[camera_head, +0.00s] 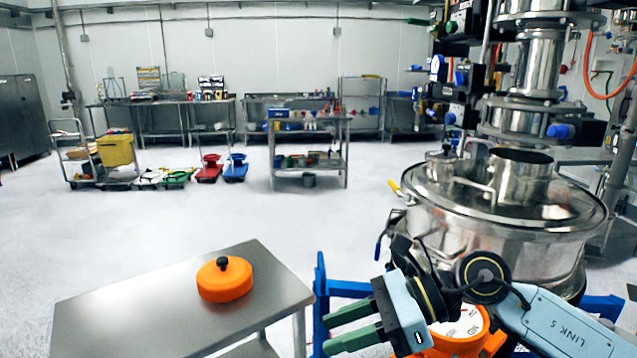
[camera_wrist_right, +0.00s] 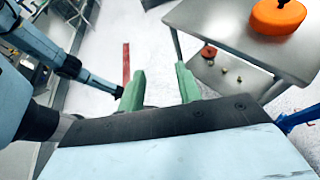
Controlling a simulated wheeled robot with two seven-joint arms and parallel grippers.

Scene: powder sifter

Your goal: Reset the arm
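My right gripper (camera_head: 328,332) is in the lower middle of the head view, beside the right end of the steel table. It also shows in the wrist view (camera_wrist_right: 160,70), with its two green fingers apart and nothing between them. My right arm reaches in from the lower right of the head view, in front of the sifter. My left gripper is in neither view.
An orange lid (camera_head: 225,282) with a black knob lies on the steel table (camera_head: 120,318). The steel sifter (camera_head: 480,240) stands at the right, with an orange part (camera_head: 465,330) below it, partly hidden by my arm. Open floor (camera_head: 260,215) lies beyond.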

